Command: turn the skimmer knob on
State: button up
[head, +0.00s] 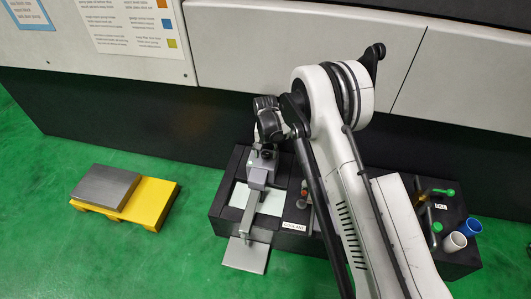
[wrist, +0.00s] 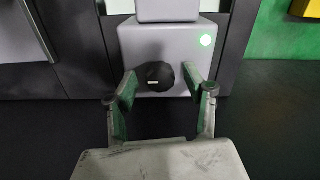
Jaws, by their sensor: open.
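The skimmer is a grey box unit (head: 257,173) on a black tank (head: 225,205) in the head view. Its grey housing (wrist: 135,43) fills the upper middle of the wrist view. The black round knob (wrist: 157,72) sits on the housing's face, with a short, nearly level white mark. In the head view my gripper (head: 265,145) is above the skimmer, and the knob is hidden there.
A yellow pallet (head: 150,203) with a grey block (head: 105,186) stands at left on the green floor. White (head: 454,242) and blue (head: 470,227) cups stand at right beside green-handled fittings (head: 445,192). A machine wall (head: 300,55) closes the back.

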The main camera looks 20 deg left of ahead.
aim_at(266, 153)
notch_tip(266, 153, up, 12)
dwell(0.6)
jog(key=s+d+r+m+t+y, duration=0.15)
jog(key=s+d+r, duration=0.25)
jog(key=d+r, duration=0.9)
jog(key=s+d+r+t+h, duration=0.15)
jog(key=s+d+r, duration=0.25)
jog(key=d+r, duration=0.9)
jog(key=s+d+r+t, duration=0.2)
jog(key=s+d+r, duration=0.5)
jog(key=s+d, duration=0.4)
jog(key=s+d+f+m+t, duration=0.1)
jog(key=s+d+f, duration=0.15)
jog(key=s, duration=0.45)
jog(key=s+d+f+t, duration=0.1)
jog(key=s+d, duration=0.2)
jog(key=s, duration=0.4)
notch_tip(266, 153, up, 18)
jog(key=p, duration=1.8)
jog(key=shift+w+d+r, duration=0.15)
